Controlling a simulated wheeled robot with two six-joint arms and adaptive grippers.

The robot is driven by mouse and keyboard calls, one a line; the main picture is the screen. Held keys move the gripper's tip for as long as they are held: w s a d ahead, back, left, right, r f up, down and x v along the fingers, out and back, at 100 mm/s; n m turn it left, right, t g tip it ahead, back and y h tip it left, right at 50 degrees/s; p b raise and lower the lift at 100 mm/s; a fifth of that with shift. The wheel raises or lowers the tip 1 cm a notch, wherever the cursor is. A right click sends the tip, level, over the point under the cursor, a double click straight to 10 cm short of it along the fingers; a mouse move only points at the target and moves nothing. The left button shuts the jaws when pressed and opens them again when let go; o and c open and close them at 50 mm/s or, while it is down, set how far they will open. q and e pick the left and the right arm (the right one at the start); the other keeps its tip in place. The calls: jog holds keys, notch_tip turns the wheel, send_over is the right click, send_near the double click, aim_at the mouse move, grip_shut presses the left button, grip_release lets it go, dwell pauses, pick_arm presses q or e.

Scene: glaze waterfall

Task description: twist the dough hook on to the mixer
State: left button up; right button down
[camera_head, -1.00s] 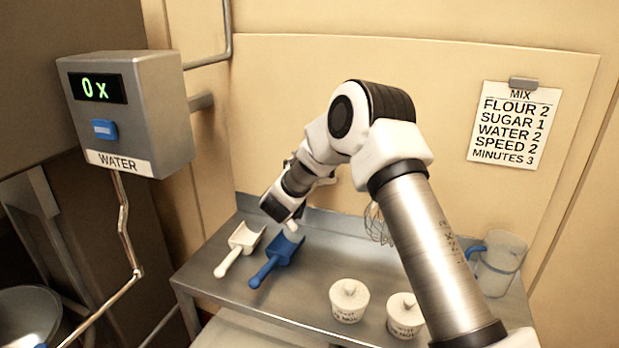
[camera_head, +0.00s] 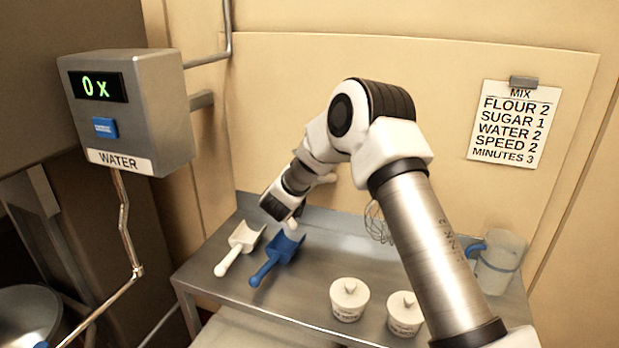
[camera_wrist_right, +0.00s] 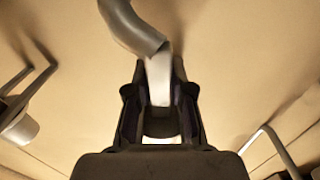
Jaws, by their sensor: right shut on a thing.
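My right gripper (camera_wrist_right: 158,95) is shut on a grey, curved metal piece, which looks like the dough hook (camera_wrist_right: 132,28). Its straight shank sits between the two dark fingers in the right wrist view, and its curved end reaches up past the top edge. In the head view my right arm bends down over the back left of the steel table, and the fingers and hook cannot be made out there. The mixer cannot be clearly identified; a metal bowl (camera_head: 28,318) is partly seen at the lower left. My left gripper is not in view.
A steel table (camera_head: 300,300) carries a white scoop (camera_head: 238,248), a blue scoop (camera_head: 275,260), two lidded white pots (camera_head: 349,300) (camera_head: 404,315), a whisk (camera_head: 377,225) and a clear jug (camera_head: 498,262). A water dispenser (camera_head: 150,110) and its pipe stand left.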

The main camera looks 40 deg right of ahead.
jog(key=shift+w+r, duration=0.1)
jog(key=shift+r, duration=0.15)
jog(key=shift+r+p, duration=0.55)
jog(key=shift+p, duration=0.05)
jog(key=v, duration=1.6)
dwell(1.0)
jog(key=shift+r, duration=0.15)
